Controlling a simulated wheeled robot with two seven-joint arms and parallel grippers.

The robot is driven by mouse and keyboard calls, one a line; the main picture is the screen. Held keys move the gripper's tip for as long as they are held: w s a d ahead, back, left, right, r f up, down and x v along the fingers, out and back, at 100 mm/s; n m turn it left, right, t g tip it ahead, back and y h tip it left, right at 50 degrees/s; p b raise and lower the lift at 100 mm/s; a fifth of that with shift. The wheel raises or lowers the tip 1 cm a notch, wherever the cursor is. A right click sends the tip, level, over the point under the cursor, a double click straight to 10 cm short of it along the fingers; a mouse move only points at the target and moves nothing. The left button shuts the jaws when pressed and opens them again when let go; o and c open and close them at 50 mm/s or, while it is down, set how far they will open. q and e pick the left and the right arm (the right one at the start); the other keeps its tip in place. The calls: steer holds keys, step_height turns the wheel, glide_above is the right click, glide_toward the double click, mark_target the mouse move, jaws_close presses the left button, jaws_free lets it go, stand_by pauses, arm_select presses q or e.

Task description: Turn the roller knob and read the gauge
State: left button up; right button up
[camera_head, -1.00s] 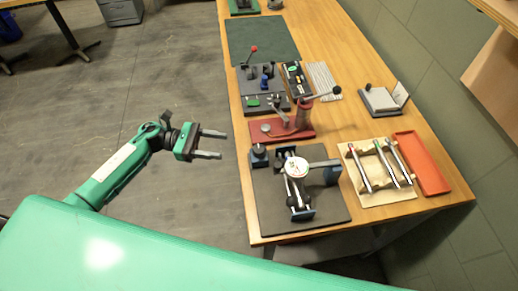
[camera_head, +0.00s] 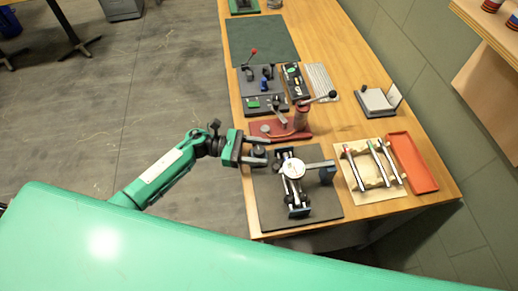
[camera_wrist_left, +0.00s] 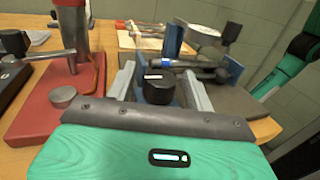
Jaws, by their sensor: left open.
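In the left wrist view the knob (camera_wrist_left: 158,91), with a white mark on top, stands between the two grey fingers. I cannot tell whether either finger touches it. The round white gauge (camera_head: 293,168) stands over the rollers on the fixture, face up in the head view; its reading is too small to make out. My right gripper is not in view.
A red press base (camera_head: 290,130) with a lever lies just beyond the fixture. A wooden rack (camera_head: 373,196) with several metal tools and an orange tray (camera_head: 412,162) are to the right. A green mat (camera_head: 262,40) lies farther back.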

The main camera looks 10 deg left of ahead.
arm_select(q)
steer(key=shift+c, duration=0.2)
steer(key=c, duration=0.9)
stand_by(0.6)
steer(key=o, duration=0.9)
steer(key=shift+o, duration=0.2)
steer(key=shift+a, duration=0.1)
